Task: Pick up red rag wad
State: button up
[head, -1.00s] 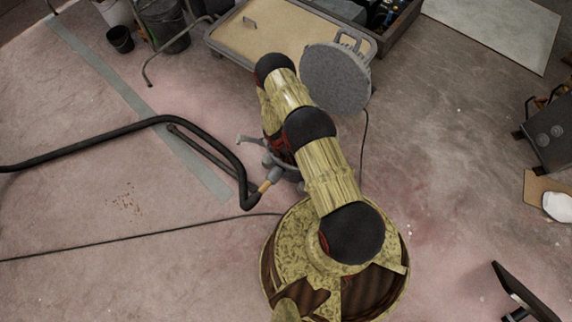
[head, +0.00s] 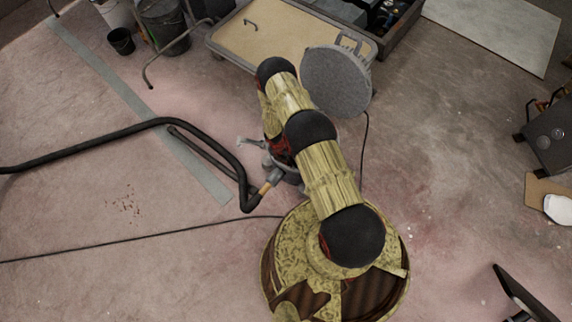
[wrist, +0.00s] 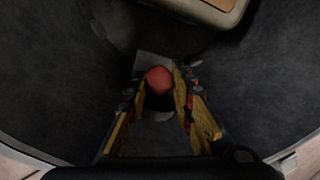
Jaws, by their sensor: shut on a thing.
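The red rag wad (wrist: 158,80) is a rounded red lump in the middle of the wrist view. My gripper (wrist: 160,88) has yellow-sided fingers on either side of it and is shut on it. A dark round shape shows just below the wad, between the fingers. A smaller reddish patch shows beside the right finger, and I cannot tell what it is. In the head view my arm hides the gripper and the wad.
Curved dark grey walls surround my gripper in the wrist view. In the head view, a round grey disc (head: 336,80) stands beside my arm. A black hose (head: 110,133) and a cable (head: 130,237) cross the left floor. A tan-topped cart (head: 270,35) and buckets (head: 163,28) stand behind.

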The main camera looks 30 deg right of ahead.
notch_tip(320, 180, up, 18)
jog(key=p, duration=0.7)
dwell(0.4)
jog(key=s+a+r+m+y, duration=0.2)
jog(key=r+m, duration=0.3)
jog(key=m, duration=0.4)
jog(key=s+a+r+m+y, duration=0.1)
jog(key=s+a+r+m, duration=0.15)
jog(key=r+m, duration=0.45)
jog(key=w+a+r+m, duration=0.3)
jog(key=r, duration=0.5)
jog(key=w+a+r+m+t, duration=0.1)
jog(key=w+a+r+m, duration=0.2)
jog(key=r, duration=0.4)
jog(key=w+a+r+m, duration=0.2)
jog(key=a+r+m, duration=0.1)
jog(key=r, duration=0.5)
jog(key=shift+w+a+r+m+t+y, duration=0.2)
jog(key=shift+w+r+m+t+y, duration=0.15)
jog(key=shift+m, duration=0.35)
